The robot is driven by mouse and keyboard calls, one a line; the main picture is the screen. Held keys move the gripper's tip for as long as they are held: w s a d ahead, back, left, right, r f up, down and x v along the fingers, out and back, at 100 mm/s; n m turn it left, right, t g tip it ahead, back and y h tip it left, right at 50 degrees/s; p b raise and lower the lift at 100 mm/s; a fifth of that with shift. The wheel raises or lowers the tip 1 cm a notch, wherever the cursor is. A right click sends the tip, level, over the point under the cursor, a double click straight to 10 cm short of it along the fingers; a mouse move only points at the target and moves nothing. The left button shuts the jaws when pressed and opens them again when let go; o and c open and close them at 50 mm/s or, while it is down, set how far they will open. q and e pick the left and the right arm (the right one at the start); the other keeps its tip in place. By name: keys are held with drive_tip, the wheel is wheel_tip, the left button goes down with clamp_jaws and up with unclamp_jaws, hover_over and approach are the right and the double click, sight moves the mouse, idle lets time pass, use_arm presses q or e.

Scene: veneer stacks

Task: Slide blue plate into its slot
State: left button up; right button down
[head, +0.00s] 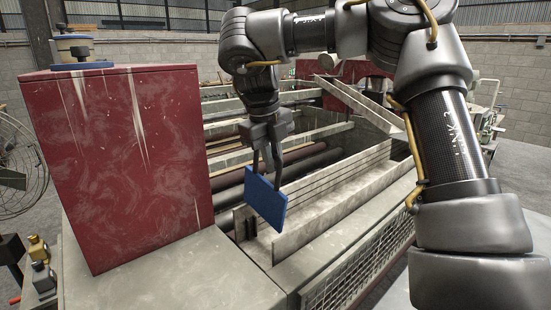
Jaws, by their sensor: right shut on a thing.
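The blue plate (265,201) is a flat, roughly square panel, held tilted in the air at the middle of the head view. My right gripper (267,170) points down and is shut on the plate's upper edge. Below and to the right of the plate is a long metal trough with upright parallel dividers (335,200), which form narrow slots. The plate hangs in front of the near end of these dividers. I cannot tell whether it touches them or which slot is its own. My left gripper is not in view.
A tall red cabinet (125,165) stands left of the plate, with a blue-based round item (78,52) on top. Grey flat surface (180,275) lies in front. Dark rollers (300,165) lie behind the plate. A wire mesh guard (360,262) runs along the right side.

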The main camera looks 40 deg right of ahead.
sight(273, 188)
drive_tip(key=shift+f, duration=0.5)
drive_tip(key=shift+w+f, duration=0.1)
drive_tip(key=shift+f, duration=0.15)
drive_tip(key=shift+f+b, duration=0.3)
drive_tip(key=shift+b, duration=0.05)
drive_tip(key=shift+f+b, duration=0.3)
drive_tip(key=shift+f, duration=0.6)
